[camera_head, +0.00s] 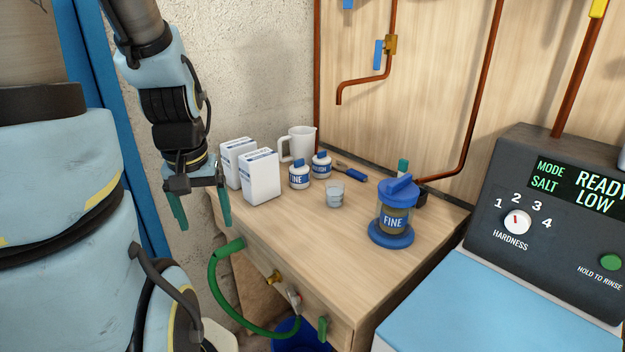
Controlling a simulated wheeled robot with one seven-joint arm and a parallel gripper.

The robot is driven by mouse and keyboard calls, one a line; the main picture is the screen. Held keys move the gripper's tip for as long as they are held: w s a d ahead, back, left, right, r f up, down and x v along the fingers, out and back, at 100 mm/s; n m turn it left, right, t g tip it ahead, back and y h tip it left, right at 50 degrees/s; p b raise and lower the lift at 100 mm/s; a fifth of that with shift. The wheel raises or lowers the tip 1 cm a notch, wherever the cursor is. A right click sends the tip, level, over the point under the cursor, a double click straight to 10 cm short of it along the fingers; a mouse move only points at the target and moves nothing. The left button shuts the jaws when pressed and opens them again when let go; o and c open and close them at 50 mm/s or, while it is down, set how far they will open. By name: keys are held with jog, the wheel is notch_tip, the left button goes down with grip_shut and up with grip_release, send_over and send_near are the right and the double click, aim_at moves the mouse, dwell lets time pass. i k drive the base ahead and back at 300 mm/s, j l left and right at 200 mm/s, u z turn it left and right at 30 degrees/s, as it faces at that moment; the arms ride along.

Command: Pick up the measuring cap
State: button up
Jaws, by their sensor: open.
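A small translucent grey-blue cup (335,195), which looks like the measuring cap, stands upright on the wooden bench top (320,233) near its middle. Nothing covers it in the head view. My gripper (201,212) hangs on the left with its two green fingers pointing down. The fingers are spread apart with nothing between them. The gripper is well to the left of the cup, near the bench's left edge, and not touching it.
White boxes (260,176) stand between my gripper and the cup. Small bottles labelled FINE (298,177) and another (321,166), a white jug (298,144) and a brush (349,172) stand or lie behind. A blue-lidded FINE canister (395,213) is to the right.

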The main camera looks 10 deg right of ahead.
aim_at(335, 194)
jog(key=k+l+u, duration=0.25)
jog(key=k+u, duration=0.35)
jog(key=u, duration=0.4)
